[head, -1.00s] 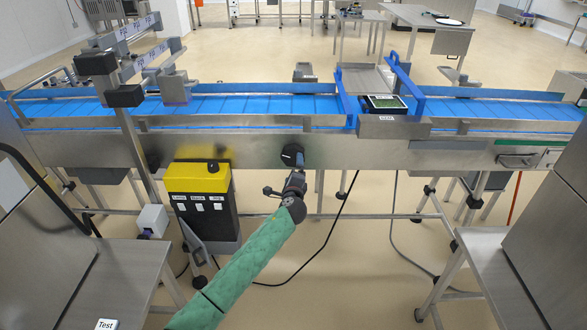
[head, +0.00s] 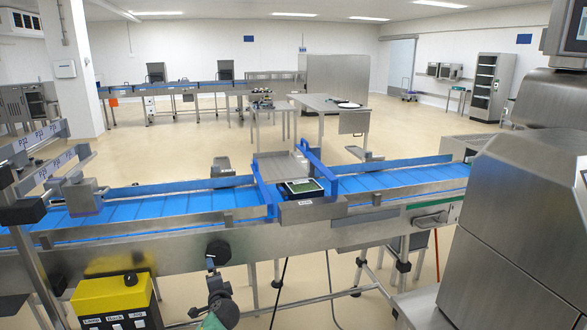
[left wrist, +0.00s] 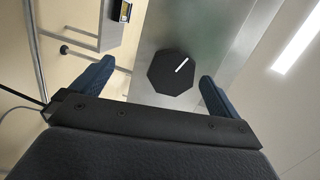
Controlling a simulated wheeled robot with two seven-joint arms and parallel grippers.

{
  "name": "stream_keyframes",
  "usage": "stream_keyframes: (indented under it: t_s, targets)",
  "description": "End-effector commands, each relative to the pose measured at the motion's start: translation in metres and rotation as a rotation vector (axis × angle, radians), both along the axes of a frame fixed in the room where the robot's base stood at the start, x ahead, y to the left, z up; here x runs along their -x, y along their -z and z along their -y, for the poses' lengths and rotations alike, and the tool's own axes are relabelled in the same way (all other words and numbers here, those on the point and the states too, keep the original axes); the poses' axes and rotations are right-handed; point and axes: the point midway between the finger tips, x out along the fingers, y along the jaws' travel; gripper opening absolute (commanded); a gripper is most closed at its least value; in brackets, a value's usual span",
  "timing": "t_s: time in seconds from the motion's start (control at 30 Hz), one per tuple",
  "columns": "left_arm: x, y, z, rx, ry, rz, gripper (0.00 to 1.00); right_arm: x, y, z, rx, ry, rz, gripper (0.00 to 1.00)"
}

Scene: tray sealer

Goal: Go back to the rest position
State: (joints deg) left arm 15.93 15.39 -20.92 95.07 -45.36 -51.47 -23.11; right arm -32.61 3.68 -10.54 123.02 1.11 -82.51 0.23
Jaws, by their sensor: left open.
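My left gripper (head: 211,265) is at the lower middle of the head view, just below a black rotary knob (head: 218,252) on the front face of the conveyor. In the left wrist view its two blue-grey fingers (left wrist: 150,92) are spread apart, with nothing held between them. The knob also shows there (left wrist: 172,73), beyond the fingers, with a white pointer line. It looks apart from both fingers. My right gripper is in neither view.
The conveyor with its blue belt (head: 140,208) crosses the head view. A yellow and black control box (head: 112,296) stands at lower left. A large steel machine (head: 520,220) fills the right side. Cables hang under the conveyor.

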Motion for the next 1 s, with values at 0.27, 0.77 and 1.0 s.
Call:
stream_keyframes:
  t_s: [0.27,0.77,1.0]
  targets:
    - [0.025,-0.015,0.005,0.410,-0.126,-0.022,1.00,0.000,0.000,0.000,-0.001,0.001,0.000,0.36]
    - [0.168,0.064,0.064,1.000,-0.308,-0.319,1.00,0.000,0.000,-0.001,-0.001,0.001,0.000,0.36]
    - [0.268,0.117,0.094,1.153,-0.370,-0.510,1.00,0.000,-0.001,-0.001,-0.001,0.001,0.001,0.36]
